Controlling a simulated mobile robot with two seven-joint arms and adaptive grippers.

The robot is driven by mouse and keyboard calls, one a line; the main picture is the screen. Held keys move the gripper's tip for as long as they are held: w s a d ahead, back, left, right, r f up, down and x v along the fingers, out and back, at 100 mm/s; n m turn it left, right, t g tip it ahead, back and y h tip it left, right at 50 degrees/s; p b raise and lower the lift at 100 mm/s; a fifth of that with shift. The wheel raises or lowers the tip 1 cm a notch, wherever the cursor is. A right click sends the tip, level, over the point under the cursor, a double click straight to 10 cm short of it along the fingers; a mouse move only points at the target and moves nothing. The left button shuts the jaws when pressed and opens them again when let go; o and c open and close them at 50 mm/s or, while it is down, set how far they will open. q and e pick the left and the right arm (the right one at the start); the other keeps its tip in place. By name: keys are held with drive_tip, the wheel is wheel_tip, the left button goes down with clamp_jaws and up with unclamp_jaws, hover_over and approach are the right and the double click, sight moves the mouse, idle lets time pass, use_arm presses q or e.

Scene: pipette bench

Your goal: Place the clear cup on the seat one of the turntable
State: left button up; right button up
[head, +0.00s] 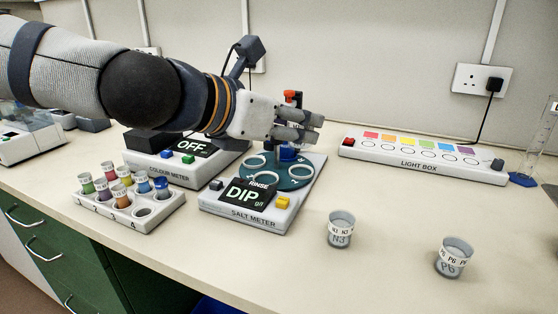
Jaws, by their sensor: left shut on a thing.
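The turntable (281,176) is a teal disc with pale ring seats on the salt meter (247,219). The seat numbers are too small to read. My left gripper (312,128) is above the turntable's back edge, its fingers pointing right. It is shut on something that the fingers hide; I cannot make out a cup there. A red-topped part (290,96) shows behind the fingers and a blue part (289,152) below them. Two see-through cups stand upright on the bench: one marked N3 (341,230), one marked P6 (453,259). My right gripper is out of view.
A rack (150,214) of coloured vials stands at the left, before the colour meter (157,163), which reads OFF. The light box (423,162) lies at the back right, near a glass cylinder (540,145). The bench between light box and cups is clear.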

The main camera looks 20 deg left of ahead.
use_arm(q)
drive_tip(key=shift+w+a, duration=0.15)
drive_tip(key=shift+w, duration=0.2)
drive_tip(key=w+a+f, duration=0.1)
drive_tip(key=w+f, duration=0.3)
drive_tip(key=w+a+f+b, duration=0.1)
drive_tip(key=w+f, duration=0.3)
drive_tip(key=w+a+f, duration=0.1)
drive_tip(key=w+f, duration=0.3)
drive_tip(key=shift+w+f, duration=0.3)
drive_tip(key=shift+f, duration=0.35)
drive_tip(key=shift+r, duration=0.2)
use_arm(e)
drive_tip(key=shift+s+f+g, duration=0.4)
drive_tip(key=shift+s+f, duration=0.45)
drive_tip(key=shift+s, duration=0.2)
use_arm(q)
drive_tip(key=shift+f, duration=0.2)
drive_tip(key=o, duration=0.8)
drive_tip(key=shift+c, duration=0.2)
drive_tip(key=shift+o, duration=0.2)
